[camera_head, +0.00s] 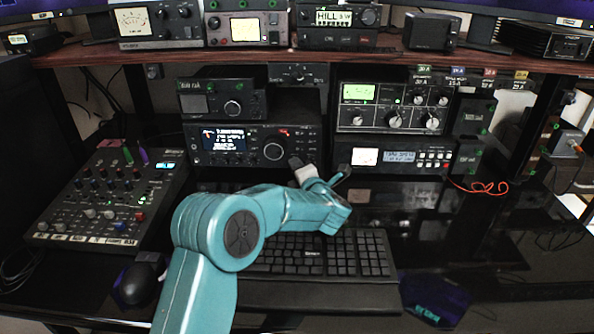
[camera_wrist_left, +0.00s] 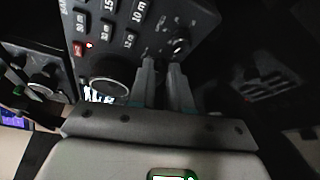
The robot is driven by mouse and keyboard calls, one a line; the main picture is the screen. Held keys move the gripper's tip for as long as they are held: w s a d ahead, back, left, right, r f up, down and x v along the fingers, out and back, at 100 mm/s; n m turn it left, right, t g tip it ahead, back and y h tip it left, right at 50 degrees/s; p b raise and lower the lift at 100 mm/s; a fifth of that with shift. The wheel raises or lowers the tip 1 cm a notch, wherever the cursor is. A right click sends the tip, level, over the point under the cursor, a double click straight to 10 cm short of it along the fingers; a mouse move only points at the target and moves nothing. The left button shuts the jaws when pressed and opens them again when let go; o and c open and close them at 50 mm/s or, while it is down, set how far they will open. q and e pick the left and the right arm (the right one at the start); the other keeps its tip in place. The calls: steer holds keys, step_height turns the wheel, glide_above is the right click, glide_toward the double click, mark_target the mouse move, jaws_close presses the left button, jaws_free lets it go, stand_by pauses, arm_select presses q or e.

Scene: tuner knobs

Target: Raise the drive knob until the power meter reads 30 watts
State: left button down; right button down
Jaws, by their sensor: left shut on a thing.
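The black transceiver (camera_head: 228,148) with a lit blue screen sits below the shelf. Its big tuning knob (camera_head: 274,149) is left of my left gripper (camera_head: 297,163). My left gripper is at the transceiver's lower right corner, shut on a small knob there. In the left wrist view the fingers (camera_wrist_left: 165,72) meet the panel beside small knobs (camera_wrist_left: 180,46); the held knob is mostly hidden and no drive label is readable. Analog meters are on the shelf, one white-faced (camera_head: 133,20) and one cream-faced (camera_head: 245,29); I cannot tell which reads power or its watts. My right gripper is out of view.
A tuner (camera_head: 385,106) with a green display and a unit with a small lit meter (camera_head: 365,157) stand to the right. A mixer (camera_head: 105,195) is at left. A keyboard (camera_head: 318,254) lies under my forearm. A red cable (camera_head: 480,187) lies at right.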

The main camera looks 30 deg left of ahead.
arm_select(q)
steer(key=shift+m, duration=0.3)
steer(key=c, duration=1.1)
jaws_free()
steer(key=v, duration=0.7)
steer(key=shift+s+d, duration=0.15)
steer(key=shift+d, duration=0.1)
